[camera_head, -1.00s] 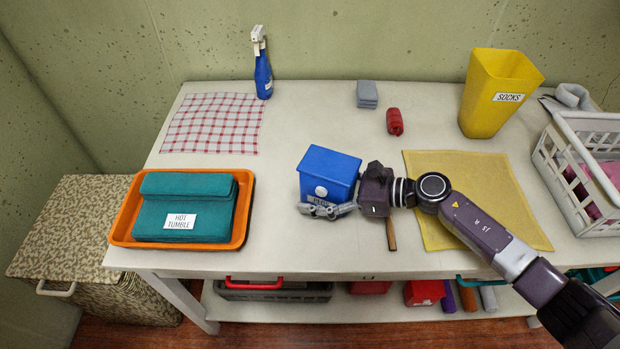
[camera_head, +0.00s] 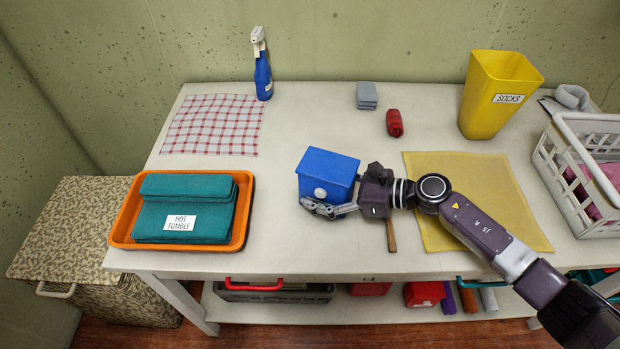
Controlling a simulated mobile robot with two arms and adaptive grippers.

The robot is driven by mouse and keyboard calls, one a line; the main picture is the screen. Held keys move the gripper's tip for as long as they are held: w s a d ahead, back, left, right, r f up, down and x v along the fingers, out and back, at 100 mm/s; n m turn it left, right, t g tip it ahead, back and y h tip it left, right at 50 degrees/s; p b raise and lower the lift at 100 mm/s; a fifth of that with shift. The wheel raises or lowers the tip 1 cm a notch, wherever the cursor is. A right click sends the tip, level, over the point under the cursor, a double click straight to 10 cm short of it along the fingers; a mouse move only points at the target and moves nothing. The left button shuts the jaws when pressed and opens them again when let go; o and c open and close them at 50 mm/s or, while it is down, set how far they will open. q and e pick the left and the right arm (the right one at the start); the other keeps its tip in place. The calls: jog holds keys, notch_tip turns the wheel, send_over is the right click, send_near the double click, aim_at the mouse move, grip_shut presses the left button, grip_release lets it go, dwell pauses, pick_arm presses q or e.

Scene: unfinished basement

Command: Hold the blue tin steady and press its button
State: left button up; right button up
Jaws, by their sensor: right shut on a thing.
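The blue tin (camera_head: 330,166) stands upright on the white table, left of the table's middle. A round pale button (camera_head: 320,193) shows on its front face. My right gripper (camera_head: 322,208) reaches in from the right and lies low across the front of the tin, just below the button. Its fingers are shut; no separate object shows between them, and part of the tin's lower front is hidden behind them. I cannot tell whether the fingers touch the tin. My left gripper is not in view.
An orange tray (camera_head: 247,205) with folded teal cloths stands at the left. A yellow cloth (camera_head: 480,185) lies right of the tin, partly under my right arm. A yellow bin (camera_head: 490,110) and white basket (camera_head: 575,190) stand at the right. A wooden stick (camera_head: 391,237) lies near my gripper.

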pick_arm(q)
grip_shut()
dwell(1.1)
